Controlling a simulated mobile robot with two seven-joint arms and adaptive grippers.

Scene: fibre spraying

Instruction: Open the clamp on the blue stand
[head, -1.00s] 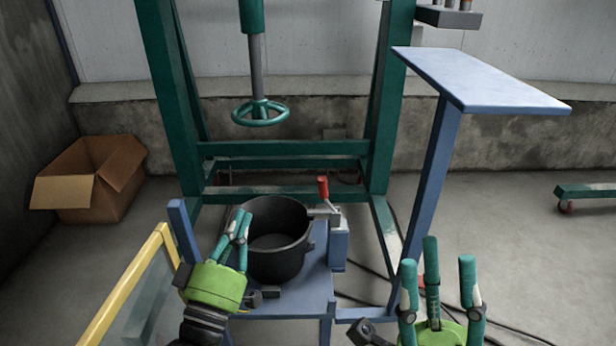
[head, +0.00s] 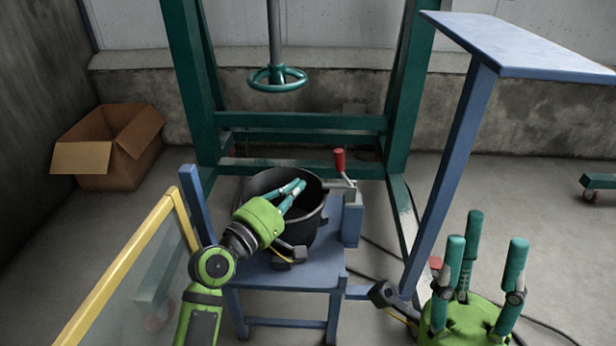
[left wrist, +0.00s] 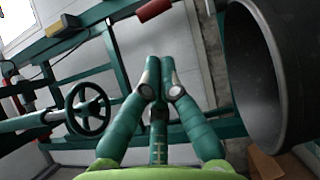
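The blue stand (head: 281,273) holds a black pot (head: 316,224). The clamp (head: 342,187) is mounted on the stand at the pot's right, and its red handle (head: 339,161) points up, slightly tilted. My left gripper (head: 301,186) is in front of the pot and overlaps its opening in the head view, its fingers pointing right towards the clamp but apart from it. In the left wrist view its fingertips (left wrist: 160,66) are together with nothing between them, and the pot's dark wall (left wrist: 257,75) is at the right. My right gripper (head: 485,262) is open and empty at the lower right.
A green frame (head: 300,121) with a handwheel (head: 277,78) stands behind. A tall blue post with a flat top (head: 525,45) rises at the right. A yellow-edged glass panel (head: 120,275) is at the left, and an open cardboard box (head: 105,150) sits behind it.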

